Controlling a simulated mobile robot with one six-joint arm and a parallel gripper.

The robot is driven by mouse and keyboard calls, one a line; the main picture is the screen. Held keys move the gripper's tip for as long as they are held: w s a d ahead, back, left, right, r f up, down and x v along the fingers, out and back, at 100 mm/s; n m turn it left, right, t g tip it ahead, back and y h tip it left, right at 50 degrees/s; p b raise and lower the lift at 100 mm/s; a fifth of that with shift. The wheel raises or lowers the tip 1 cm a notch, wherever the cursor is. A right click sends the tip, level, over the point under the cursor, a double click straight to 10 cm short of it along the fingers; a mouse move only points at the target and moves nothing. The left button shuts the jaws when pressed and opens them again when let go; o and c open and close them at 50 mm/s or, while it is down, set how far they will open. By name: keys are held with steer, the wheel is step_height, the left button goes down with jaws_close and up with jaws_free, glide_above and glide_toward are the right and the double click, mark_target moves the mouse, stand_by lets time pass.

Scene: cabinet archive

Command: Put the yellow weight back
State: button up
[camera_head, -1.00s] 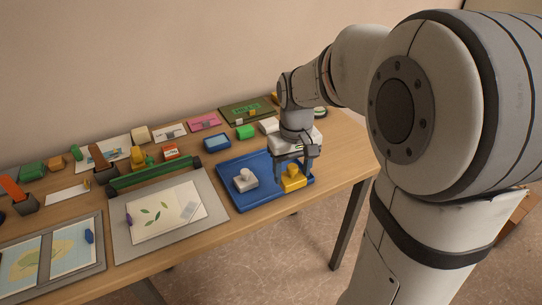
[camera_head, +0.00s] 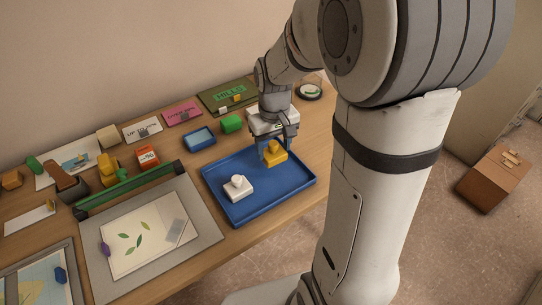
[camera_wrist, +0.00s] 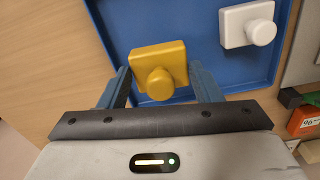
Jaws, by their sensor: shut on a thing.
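The yellow weight (camera_head: 275,153), a square block with a round knob, is held between the blue fingers of my gripper (camera_head: 272,146). It appears lifted over the back part of the blue tray (camera_head: 245,212). In the wrist view the weight (camera_wrist: 159,66) sits between the fingertips (camera_wrist: 162,85), knob toward the camera, with the tray (camera_wrist: 190,22) behind it. A white weight (camera_head: 237,187) of similar shape rests in the left part of the tray; it also shows in the wrist view (camera_wrist: 248,25).
Left of the tray lies a grey board (camera_head: 205,220) with a leaf sheet and a green bar (camera_head: 130,188). Behind are a blue dish (camera_head: 200,138), a green block (camera_head: 232,123) and several cards. Another yellow object (camera_head: 107,168) stands at left. The tray's right part looks clear.

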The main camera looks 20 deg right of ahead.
mark_target(273, 153)
steer(key=shift+f, duration=2)
steer(key=o, duration=1.5)
steer(key=shift+f, duration=0.15)
steer(key=shift+o, duration=0.2)
